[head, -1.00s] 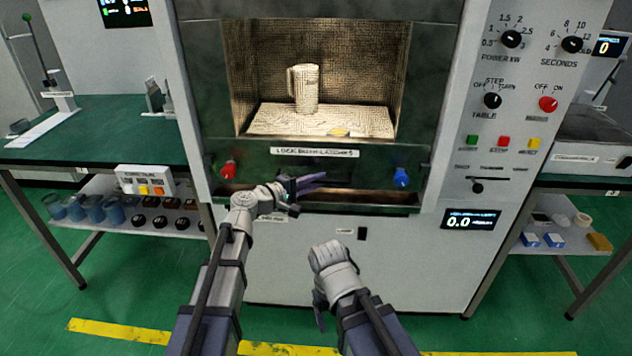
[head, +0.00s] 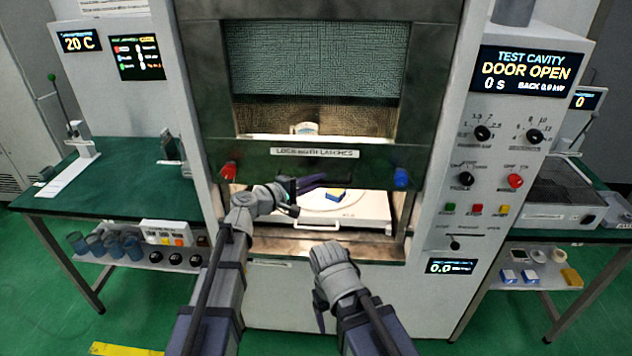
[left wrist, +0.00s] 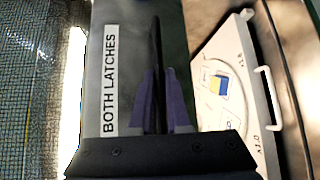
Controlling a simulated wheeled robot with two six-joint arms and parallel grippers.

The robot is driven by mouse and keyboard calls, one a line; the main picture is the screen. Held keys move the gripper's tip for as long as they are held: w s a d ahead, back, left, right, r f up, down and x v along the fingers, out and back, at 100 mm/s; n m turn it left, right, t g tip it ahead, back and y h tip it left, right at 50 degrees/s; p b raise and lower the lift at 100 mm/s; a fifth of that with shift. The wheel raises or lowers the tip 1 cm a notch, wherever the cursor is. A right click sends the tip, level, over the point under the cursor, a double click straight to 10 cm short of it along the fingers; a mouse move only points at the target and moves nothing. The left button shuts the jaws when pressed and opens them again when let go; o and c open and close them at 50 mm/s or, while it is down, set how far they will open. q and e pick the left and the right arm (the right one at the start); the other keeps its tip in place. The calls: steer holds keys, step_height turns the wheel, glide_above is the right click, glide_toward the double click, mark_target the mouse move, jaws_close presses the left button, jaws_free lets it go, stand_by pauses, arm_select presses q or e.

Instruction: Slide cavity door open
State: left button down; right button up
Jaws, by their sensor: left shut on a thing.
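The cavity door (head: 420,105) is a dark green panel with a mesh window, marked to lock both latches. It stands partly raised, with an open gap below its lower edge. A red latch knob (head: 228,172) and a blue latch knob (head: 401,178) sit at its lower corners. My left gripper (head: 310,183) is at the door's lower edge; in the left wrist view its purple fingers (left wrist: 158,100) are shut on a thin dark bar, the door handle (left wrist: 156,45). My right gripper (head: 319,308) hangs low in front of the cabinet, its fingers mostly hidden.
Inside the cavity, a white tray (head: 370,212) carries a blue and yellow block (head: 336,195). A pale mug (head: 306,128) shows partly through the door window. A display (head: 527,72) reads DOOR OPEN. Green benches (head: 110,190) stand either side.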

mark_target(316, 138)
arm_select(q)
step_height(316, 138, up, 13)
steer(key=p, duration=1.1)
steer(key=shift+r, duration=0.15)
steer(key=c, duration=0.9)
jaws_free()
steer(key=p+v, duration=0.1)
steer(key=v, duration=0.7)
steer(key=shift+d, duration=0.1)
